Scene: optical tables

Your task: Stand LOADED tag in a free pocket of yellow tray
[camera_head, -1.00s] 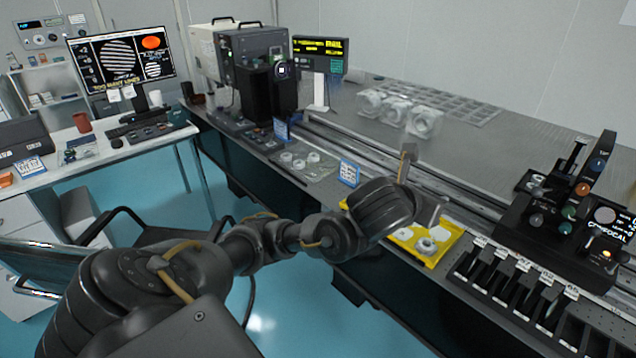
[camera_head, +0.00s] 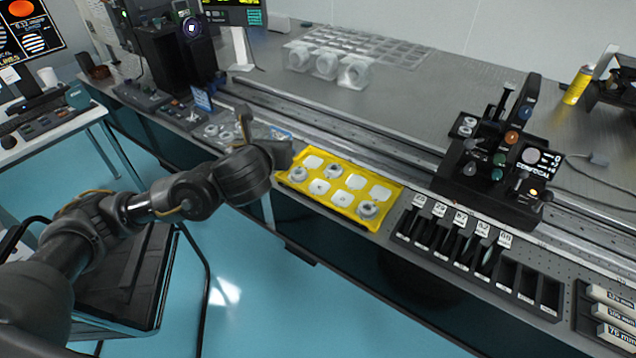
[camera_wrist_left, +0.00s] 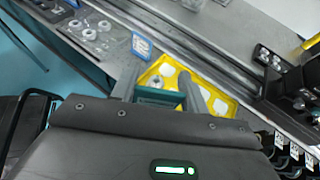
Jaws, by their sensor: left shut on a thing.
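The yellow tray (camera_head: 395,203) lies near the front edge of the optical table, with two rows of pale pockets. Round ringed parts sit in some pockets, such as this one (camera_head: 367,210); several others look free. My left gripper (camera_head: 268,138) is at the tray's left end. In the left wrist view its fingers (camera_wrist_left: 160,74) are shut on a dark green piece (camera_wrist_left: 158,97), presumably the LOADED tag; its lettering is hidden. The tray (camera_wrist_left: 227,112) shows beyond and right of it there. My right gripper is out of view.
A blue-and-white sign (camera_head: 280,133) stands just behind my left gripper, another (camera_head: 201,98) farther left. A black slotted rack (camera_head: 470,245) is right of the tray. A rail (camera_head: 370,150) runs behind it, and the CONFOCAL unit (camera_head: 500,170) stands at the back right.

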